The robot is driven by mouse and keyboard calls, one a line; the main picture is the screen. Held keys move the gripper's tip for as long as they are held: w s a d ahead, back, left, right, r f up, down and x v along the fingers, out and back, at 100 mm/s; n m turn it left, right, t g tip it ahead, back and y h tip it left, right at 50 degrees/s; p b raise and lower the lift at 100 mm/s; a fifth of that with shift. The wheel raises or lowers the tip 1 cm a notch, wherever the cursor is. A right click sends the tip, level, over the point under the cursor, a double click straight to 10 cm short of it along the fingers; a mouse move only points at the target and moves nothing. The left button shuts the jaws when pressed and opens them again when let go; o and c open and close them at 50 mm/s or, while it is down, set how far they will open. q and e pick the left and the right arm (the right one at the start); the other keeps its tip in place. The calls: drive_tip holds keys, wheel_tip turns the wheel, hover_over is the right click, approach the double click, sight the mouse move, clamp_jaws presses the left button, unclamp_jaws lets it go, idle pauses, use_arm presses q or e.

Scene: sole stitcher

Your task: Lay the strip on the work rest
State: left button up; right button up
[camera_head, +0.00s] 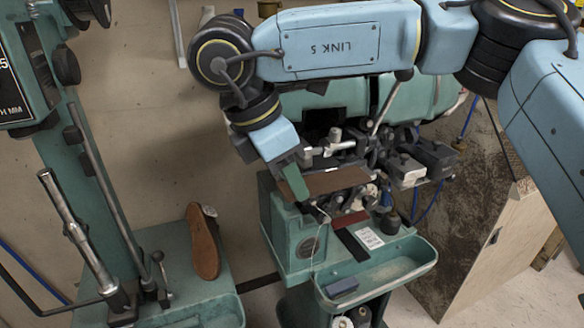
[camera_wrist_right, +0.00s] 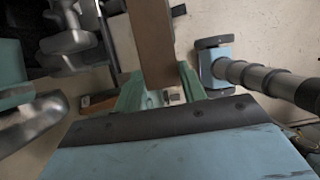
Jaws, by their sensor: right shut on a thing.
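A flat brown strip (camera_head: 337,180) is held out level, pointing to the right, in front of the stitching machine's head. It also shows in the right wrist view (camera_wrist_right: 152,42), reaching away from the jaws. My right gripper (camera_head: 294,182) is shut on the strip's left end; its green fingers (camera_wrist_right: 160,90) show in the wrist view. The strip is just above or in front of the dark metal parts (camera_head: 358,148) of the stitcher; I cannot tell whether it touches them. I cannot make out the work rest for certain. My left gripper is not in view.
A reddish piece (camera_head: 349,219), a black strip (camera_head: 350,244) and a white card (camera_head: 369,238) lie on the green machine base. A grey-blue block (camera_head: 342,287) sits in its front tray (camera_head: 395,272). A brown sole (camera_head: 205,243) stands at the left machine.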

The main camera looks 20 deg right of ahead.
drive_tip(key=w+f, duration=0.3)
drive_tip(key=w, duration=0.1)
drive_tip(key=shift+w+a+f, duration=0.1)
drive_tip(key=shift+w+f, duration=0.1)
drive_tip(key=shift+f, duration=0.15)
idle(0.3)
drive_tip(key=shift+f, duration=0.1)
drive_tip(key=o, duration=0.7)
drive_tip(key=shift+s, duration=0.1)
drive_tip(key=shift+o, duration=0.7)
drive_tip(key=shift+s, duration=0.15)
drive_tip(key=shift+a+b, duration=0.15)
drive_tip(key=shift+b, duration=0.2)
